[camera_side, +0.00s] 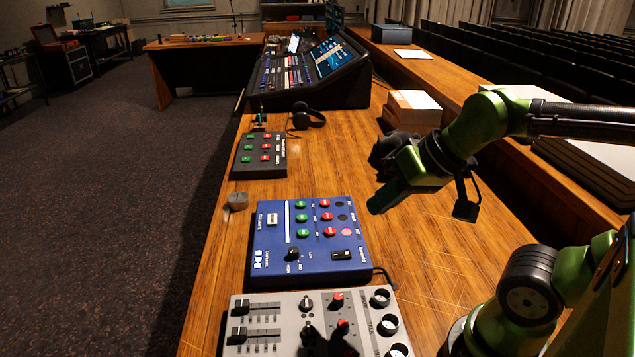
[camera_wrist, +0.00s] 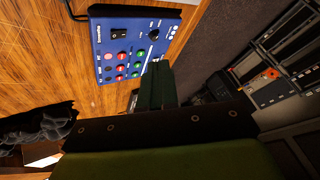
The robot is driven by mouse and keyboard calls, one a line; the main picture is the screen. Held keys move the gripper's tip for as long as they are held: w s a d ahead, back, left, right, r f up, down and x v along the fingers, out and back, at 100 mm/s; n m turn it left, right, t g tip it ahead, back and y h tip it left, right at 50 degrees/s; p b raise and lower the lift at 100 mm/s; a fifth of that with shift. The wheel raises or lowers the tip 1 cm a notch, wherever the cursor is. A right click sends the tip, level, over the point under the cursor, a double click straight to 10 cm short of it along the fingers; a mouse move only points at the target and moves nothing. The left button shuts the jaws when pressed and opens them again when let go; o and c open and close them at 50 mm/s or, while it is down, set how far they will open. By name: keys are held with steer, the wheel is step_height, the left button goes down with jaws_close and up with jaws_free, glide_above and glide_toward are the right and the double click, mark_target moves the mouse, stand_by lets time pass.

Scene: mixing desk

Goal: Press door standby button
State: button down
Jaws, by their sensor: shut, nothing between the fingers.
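A blue control box (camera_side: 330,258) lies on the wooden desk. It has rows of green buttons (camera_side: 302,218) and red buttons (camera_side: 328,217), a knob, a black rocker switch (camera_side: 342,255) and a white slot. It also shows in the wrist view (camera_wrist: 105,75). Its small labels are too blurred to tell which button is door standby. A smaller black box (camera_side: 259,156) behind it also carries green and red buttons. My gripper (camera_side: 376,207) is shut and empty.
A grey box with sliders and knobs (camera_side: 250,347) stands in front. A small round knob-like object (camera_side: 237,201) sits near the desk's left edge. Headphones (camera_side: 308,116), a stack of books (camera_side: 411,112) and a large mixing console (camera_side: 310,75) lie behind.

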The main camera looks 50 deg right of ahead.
steer(key=m+t+h, duration=0.2)
steer(key=m+h, duration=0.1)
steer(key=m, duration=0.4)
glide_above(331, 217)
step_height(331, 217, down, 9)
steer(key=shift+f, duration=0.15)
steer(key=shift+f, duration=0.15)
steer(key=shift+f, duration=4.25)
steer(key=shift+f, duration=0.15)
steer(key=shift+f, duration=0.3)
